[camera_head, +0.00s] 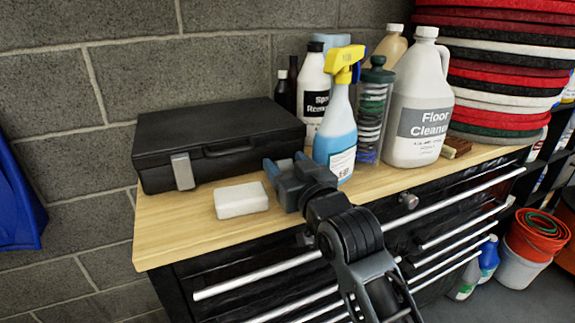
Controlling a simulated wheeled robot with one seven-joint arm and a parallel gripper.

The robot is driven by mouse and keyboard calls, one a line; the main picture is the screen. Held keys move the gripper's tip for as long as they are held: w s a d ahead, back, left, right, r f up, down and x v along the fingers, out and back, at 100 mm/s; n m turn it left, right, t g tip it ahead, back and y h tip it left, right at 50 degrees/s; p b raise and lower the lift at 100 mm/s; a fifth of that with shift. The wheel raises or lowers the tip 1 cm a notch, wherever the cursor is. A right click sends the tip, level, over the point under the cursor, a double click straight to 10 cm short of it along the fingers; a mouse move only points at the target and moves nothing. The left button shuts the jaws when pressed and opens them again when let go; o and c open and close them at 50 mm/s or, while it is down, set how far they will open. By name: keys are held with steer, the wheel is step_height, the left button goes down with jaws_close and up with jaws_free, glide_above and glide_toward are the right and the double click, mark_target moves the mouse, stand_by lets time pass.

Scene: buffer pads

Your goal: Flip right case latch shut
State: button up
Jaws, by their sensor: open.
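The black case (215,130) lies with its lid down on the wooden top of the workbench, against the block wall. Its left latch (182,171) is a grey plate on the front face, lying flat or nearly flat. The handle (229,148) is in the middle of the front. The right latch cannot be made out; my gripper covers the right end of the case front. My gripper (284,166) is open, with its blue-grey fingers pointing at that end. I cannot tell whether the fingers touch the case or latch.
A white block (241,200) lies left of my gripper. A blue spray bottle (337,130) stands close on the right, with a jar of pads (373,115) and a floor cleaner jug (418,105) beyond. Stacked pads (500,80) rise at right. The bench's front left corner is clear.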

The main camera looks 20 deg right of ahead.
steer(key=c, duration=1)
steer(key=r+g+p, duration=0.1)
steer(key=p, duration=0.3)
steer(key=shift+w+r, duration=0.2)
steer(key=shift+c, duration=0.2)
steer(key=w+r+g+p, duration=0.1)
steer(key=g+p, duration=0.1)
steer(key=p, duration=0.4)
steer(key=shift+r, duration=0.1)
steer(key=p, duration=0.1)
steer(key=g+p, duration=0.1)
steer(key=shift+w+r+g+p, duration=0.1)
steer(key=shift+w+g+p, duration=0.2)
steer(key=shift+w+p, duration=0.05)
steer(key=shift+w+g+p, duration=0.35)
steer(key=shift+g, duration=0.35)
steer(key=shift+w, duration=0.1)
